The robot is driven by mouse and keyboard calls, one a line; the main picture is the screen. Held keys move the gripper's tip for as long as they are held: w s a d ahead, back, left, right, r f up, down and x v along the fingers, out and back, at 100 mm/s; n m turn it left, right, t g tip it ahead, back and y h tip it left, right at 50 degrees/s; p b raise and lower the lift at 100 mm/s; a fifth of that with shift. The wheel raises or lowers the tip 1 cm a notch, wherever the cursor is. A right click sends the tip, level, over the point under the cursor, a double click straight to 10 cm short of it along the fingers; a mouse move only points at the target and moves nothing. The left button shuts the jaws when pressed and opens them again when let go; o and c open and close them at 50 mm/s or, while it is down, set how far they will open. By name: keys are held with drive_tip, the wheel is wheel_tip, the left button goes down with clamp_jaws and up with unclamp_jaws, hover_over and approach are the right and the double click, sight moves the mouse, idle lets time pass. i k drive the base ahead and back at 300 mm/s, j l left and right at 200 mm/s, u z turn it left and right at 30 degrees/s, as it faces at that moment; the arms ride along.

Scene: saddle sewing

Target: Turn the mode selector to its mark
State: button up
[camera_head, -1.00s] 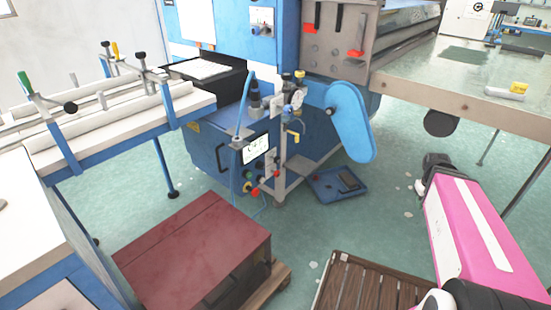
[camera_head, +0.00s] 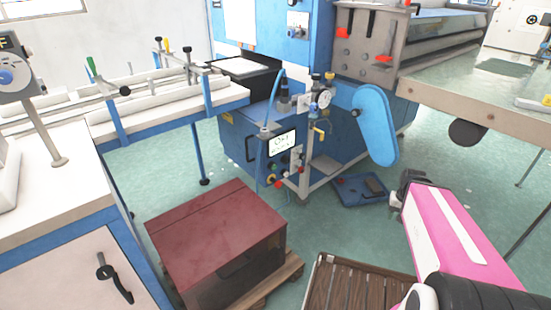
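A grey box (camera_head: 22,97) on a post stands on the white-topped cabinet at the left edge, partly cut off. It has a blue round knob (camera_head: 6,76) and a small dark display with an "F". This looks like the mode selector, but its mark cannot be made out. Another small switch panel (camera_head: 297,31) is on the blue machine. My gripper (camera_head: 406,188) is the dark end of my pink and white arm at the lower right. It is far from the knob, over the floor, and its fingers are too small to read.
A dark red chest (camera_head: 215,235) on a wooden pallet stands in the middle foreground. A slatted wooden platform (camera_head: 355,285) is to its right. The blue machine (camera_head: 235,135) stands behind, with a blue tray (camera_head: 358,190) on the floor. Green floor is open between them.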

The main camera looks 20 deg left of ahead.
sight(302, 156)
drive_tip(key=k+u, duration=0.1)
drive_tip(key=u, duration=0.9)
